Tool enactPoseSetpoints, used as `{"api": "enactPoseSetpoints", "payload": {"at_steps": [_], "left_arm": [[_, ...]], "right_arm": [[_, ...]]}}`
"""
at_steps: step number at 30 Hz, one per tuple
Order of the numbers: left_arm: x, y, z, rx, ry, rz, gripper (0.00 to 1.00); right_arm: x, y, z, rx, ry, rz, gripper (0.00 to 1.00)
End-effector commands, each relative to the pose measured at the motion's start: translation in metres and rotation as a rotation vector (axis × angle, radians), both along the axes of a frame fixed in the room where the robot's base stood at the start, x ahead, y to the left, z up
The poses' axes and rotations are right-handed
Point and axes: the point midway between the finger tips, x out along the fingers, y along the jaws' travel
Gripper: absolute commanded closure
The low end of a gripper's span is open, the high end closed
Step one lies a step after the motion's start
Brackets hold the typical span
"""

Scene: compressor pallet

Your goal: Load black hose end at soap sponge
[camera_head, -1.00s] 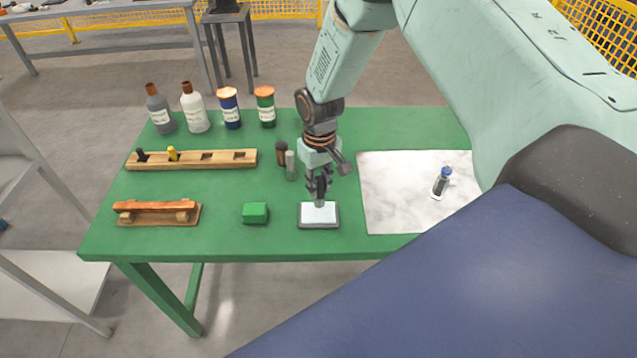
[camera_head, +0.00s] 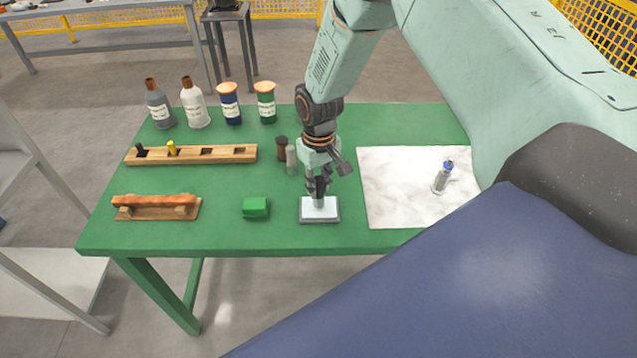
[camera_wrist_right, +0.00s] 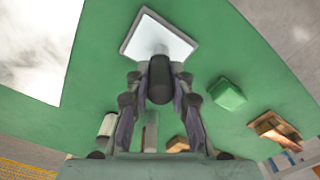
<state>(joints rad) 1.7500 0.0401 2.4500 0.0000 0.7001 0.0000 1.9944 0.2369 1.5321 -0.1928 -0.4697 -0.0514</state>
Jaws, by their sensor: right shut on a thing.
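The soap sponge appears to be the pale flat pad (camera_head: 319,208) in a grey tray at the front middle of the green table. It also shows in the right wrist view (camera_wrist_right: 168,36). My right gripper (camera_head: 318,187) points down just above this pad. It is shut on a dark cylinder, the black hose end (camera_wrist_right: 160,82), which sits between the fingers in the right wrist view. Its lower tip is at the pad's surface, but I cannot tell whether it touches. My left gripper is not in view.
A green block (camera_head: 255,207) lies left of the pad. A wooden rack (camera_head: 190,155), several bottles and jars, and an orange-brown bar on a wooden stand (camera_head: 155,206) are further left. Two small cylinders stand behind my gripper. A marbled sheet (camera_head: 400,190) with a small bottle (camera_head: 442,178) lies right.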

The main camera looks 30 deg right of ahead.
Motion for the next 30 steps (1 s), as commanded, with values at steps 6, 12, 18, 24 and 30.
{"api": "enactPoseSetpoints", "payload": {"at_steps": [6,12,18,24,30], "left_arm": [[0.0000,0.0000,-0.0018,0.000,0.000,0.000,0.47],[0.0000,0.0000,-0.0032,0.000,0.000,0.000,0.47],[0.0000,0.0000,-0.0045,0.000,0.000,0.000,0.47],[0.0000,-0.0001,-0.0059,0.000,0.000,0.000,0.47],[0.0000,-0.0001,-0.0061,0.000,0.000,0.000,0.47]], "right_arm": [[0.0001,-0.0001,-0.0027,0.000,0.000,0.000,1.00],[0.0002,-0.0001,-0.0047,0.000,0.000,0.000,1.00],[0.0002,0.0000,-0.0067,0.000,0.000,0.000,1.00],[0.0001,0.0000,-0.0088,0.000,0.000,0.000,1.00],[0.0002,0.0000,-0.0093,0.000,-0.001,0.000,1.00]]}}
